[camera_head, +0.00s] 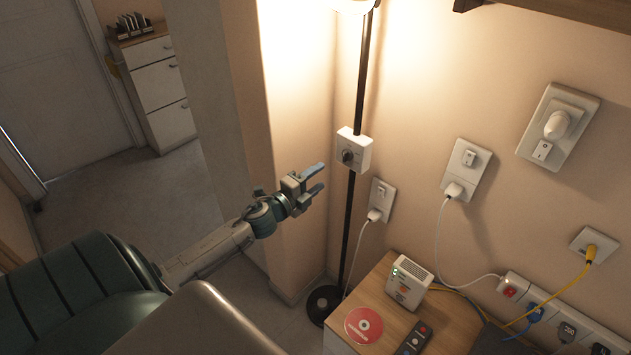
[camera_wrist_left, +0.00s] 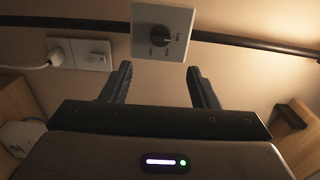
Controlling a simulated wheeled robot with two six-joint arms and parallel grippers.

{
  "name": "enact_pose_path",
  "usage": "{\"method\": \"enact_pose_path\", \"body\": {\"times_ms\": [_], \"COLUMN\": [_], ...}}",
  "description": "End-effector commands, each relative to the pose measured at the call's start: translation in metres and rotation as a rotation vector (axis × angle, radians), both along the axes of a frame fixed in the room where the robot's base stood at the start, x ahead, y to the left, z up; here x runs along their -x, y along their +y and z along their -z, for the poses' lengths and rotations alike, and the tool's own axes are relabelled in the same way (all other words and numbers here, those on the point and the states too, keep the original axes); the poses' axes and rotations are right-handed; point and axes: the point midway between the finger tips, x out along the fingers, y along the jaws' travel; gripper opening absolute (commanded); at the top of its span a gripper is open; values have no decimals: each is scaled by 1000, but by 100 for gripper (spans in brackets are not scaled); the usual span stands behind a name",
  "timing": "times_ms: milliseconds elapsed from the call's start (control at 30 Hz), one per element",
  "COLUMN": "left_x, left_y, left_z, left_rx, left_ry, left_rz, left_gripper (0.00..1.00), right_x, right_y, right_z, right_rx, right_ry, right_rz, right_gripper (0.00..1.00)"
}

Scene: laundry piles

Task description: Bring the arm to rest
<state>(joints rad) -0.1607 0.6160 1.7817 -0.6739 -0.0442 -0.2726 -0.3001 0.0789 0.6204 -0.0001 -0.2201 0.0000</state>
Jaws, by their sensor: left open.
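My left gripper (camera_head: 318,178) reaches in from the left in the head view, its two fingers spread with nothing between them. It is in front of a floor lamp's black pole, near a white box with a dark rotary knob (camera_head: 347,156). In the left wrist view the gripper's fingers (camera_wrist_left: 160,84) are apart and empty. The knob box (camera_wrist_left: 162,33) shows there beyond and above the fingertips, with a visible gap in the picture. My right gripper is in neither view.
A wooden cabinet top (camera_head: 385,285) at lower right holds a white router (camera_head: 408,283), a red disc (camera_head: 363,325) and a dark remote (camera_head: 413,338). Wall sockets and a power strip (camera_head: 560,318) with cables are at right. Open floor (camera_head: 130,210) lies at left.

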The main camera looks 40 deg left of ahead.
Motion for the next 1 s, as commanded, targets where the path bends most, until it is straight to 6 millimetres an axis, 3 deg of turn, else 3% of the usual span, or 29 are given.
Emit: {"method": "enact_pose_path", "body": {"times_ms": [333, 467, 567, 667, 800, 867, 1000], "left_x": [0, 1, 8, 25, 67, 89, 152], "left_y": [0, 7, 20, 35, 46, 47, 38], "left_z": [0, 21, 67, 134, 235, 276, 364], "left_rx": [0, 34, 117, 237, 415, 487, 643], "left_ry": [0, 34, 112, 222, 384, 450, 600], "left_rz": [-1, -25, -84, -173, -312, -372, -520], "left_gripper": [55, 55, 55, 55, 55, 55, 55], "right_x": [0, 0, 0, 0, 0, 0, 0], "right_y": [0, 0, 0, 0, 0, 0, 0], "right_z": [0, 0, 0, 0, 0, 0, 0], "right_rx": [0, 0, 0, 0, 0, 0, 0], "right_ry": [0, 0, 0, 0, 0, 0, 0], "right_rz": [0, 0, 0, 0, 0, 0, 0], "right_gripper": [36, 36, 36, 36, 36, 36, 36]}}
